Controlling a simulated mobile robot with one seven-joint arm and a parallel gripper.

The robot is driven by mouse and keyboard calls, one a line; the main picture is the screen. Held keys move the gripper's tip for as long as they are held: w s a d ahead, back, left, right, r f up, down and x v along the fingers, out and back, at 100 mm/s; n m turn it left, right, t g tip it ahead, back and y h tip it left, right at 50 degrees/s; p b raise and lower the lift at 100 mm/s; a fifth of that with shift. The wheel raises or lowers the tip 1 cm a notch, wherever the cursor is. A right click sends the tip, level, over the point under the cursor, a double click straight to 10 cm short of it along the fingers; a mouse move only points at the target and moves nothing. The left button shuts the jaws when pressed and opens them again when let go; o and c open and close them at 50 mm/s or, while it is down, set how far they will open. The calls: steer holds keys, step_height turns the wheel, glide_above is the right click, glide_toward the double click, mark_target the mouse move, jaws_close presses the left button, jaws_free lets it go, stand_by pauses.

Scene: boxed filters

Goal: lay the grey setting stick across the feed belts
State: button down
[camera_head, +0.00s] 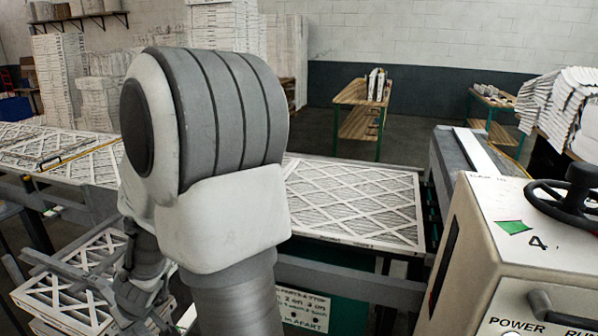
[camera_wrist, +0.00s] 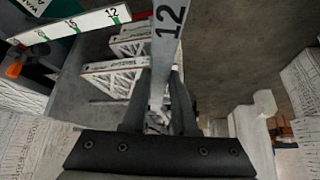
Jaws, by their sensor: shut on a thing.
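The grey setting stick (camera_wrist: 167,45) is in my gripper (camera_wrist: 160,92) in the wrist view. It is a flat grey bar marked "12", standing up between the two fingers, which are shut on it. In the head view my gripper (camera_head: 138,300) is at the lower left, partly hidden by my arm, above boxed filters. A grey bar beside it there looks like the same stick, but I cannot be sure. A narrow dark green strip (camera_head: 432,215) shows between the filter table and the machine; I cannot tell whether it is a feed belt.
White lattice filters (camera_head: 355,200) cover the table, with a yellow stick (camera_head: 70,154) at left. A stack of filters (camera_head: 65,305) stands low at left. The machine (camera_head: 500,240) with a black handwheel (camera_head: 570,195) fills the right. A marked white scale (camera_wrist: 85,26) is near the stick in the wrist view.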

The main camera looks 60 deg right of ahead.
steer(key=s+a+f, duration=0.1)
steer(key=a+f, duration=0.4)
steer(key=f, duration=0.5)
steer(key=s+a+f+n, duration=0.1)
steer(key=s+a+f, duration=0.1)
steer(key=a+f, duration=0.4)
step_height(320, 180, down, 4)
steer(key=shift+r+n+y, duration=0.15)
steer(key=shift+n+y, duration=0.15)
steer(key=shift+y, duration=0.1)
